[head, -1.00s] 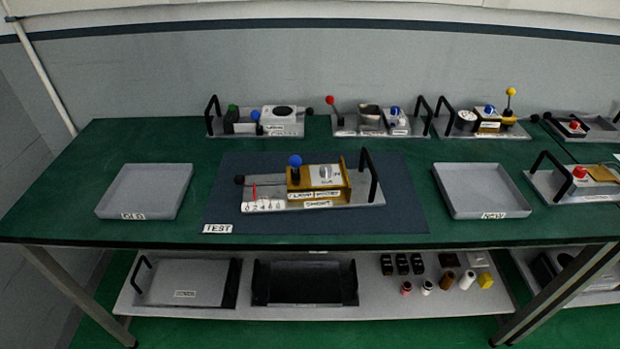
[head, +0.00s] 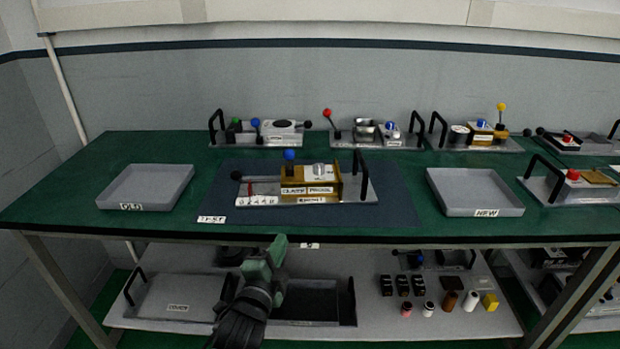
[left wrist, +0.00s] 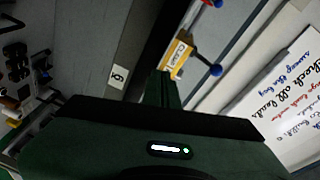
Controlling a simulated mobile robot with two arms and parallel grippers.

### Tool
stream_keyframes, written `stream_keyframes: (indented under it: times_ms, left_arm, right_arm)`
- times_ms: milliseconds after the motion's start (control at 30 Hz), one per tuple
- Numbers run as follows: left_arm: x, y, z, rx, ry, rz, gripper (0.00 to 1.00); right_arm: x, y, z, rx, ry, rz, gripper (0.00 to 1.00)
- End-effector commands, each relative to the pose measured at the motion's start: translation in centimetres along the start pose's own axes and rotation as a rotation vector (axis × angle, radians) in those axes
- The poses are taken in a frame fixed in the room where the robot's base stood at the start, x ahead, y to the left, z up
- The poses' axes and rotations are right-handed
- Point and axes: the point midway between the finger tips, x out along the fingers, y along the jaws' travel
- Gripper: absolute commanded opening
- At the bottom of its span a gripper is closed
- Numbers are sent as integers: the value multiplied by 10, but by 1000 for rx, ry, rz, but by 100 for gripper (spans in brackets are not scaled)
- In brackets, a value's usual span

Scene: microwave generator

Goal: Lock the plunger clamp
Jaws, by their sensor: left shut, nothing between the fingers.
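The test fixture (head: 350,194) lies on the dark blue mat (head: 395,205) in the middle of the bench. It carries a brass block labelled CLAMP and PROBE (head: 326,191), an upright lever with a blue knob (head: 289,155), and a black knob (head: 236,175) at its left end. In the left wrist view, a brass block with a CLAMP label (left wrist: 182,52) and a blue knob (left wrist: 216,70) show beyond the fingers. My left gripper (head: 278,243) is shut and empty, in front of the bench edge, below and apart from the fixture. My right gripper is out of view.
Empty grey trays stand left (head: 148,186) and right (head: 474,192) of the mat. A black upright handle (head: 360,174) rises at the fixture's right end. Other fixtures line the back. The lower shelf (head: 375,318) holds trays and small parts. A handwritten white sheet (left wrist: 285,95) shows in the wrist view.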

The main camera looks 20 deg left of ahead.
Motion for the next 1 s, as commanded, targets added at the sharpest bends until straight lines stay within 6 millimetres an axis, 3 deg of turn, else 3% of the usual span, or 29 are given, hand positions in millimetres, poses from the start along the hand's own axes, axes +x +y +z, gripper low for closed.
stream_keyframes:
  times_ms: [200, 433, 1000]
  left_arm:
    - [24, -36, -24, 197, 79, -173, 0]
    - [36, -65, -47, 368, 135, -329, 0]
    - [36, -73, -56, 401, 144, -360, 0]
  right_arm:
    - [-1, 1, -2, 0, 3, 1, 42]
    - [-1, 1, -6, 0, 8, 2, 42]
    - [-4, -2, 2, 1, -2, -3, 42]
